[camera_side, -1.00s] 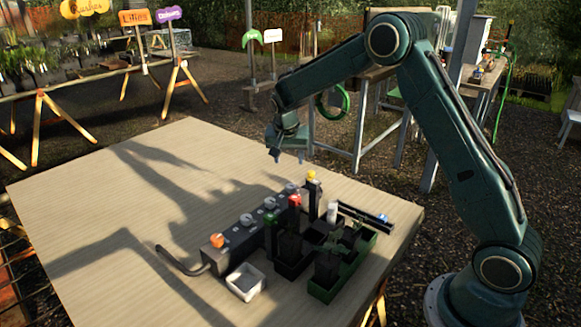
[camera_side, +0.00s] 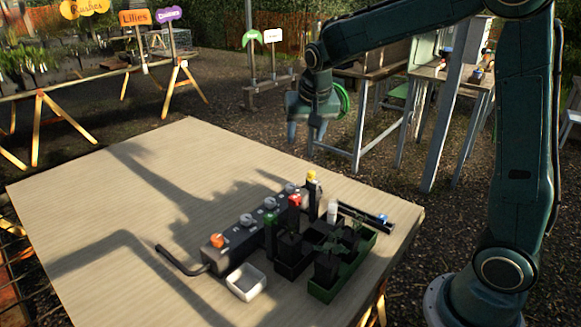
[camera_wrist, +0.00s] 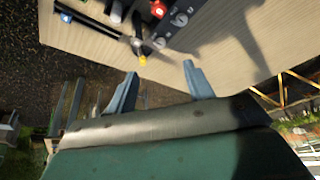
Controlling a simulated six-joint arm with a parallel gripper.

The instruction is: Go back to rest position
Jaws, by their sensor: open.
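My gripper (camera_side: 303,134) hangs high in the side view, above the level of the table and toward its far edge. It points down and holds nothing. In the wrist view its two blue fingers (camera_wrist: 160,82) stand well apart with nothing between them. The wooden table (camera_side: 110,210) fills the lower left of the side view.
A grey box with knobs (camera_side: 238,238) runs beside the rack, with a bent black pipe (camera_side: 178,262) at its near end. A small white tray (camera_side: 246,282) sits beside it. The left of the table is clear. A workbench (camera_side: 350,115) stands behind my gripper.

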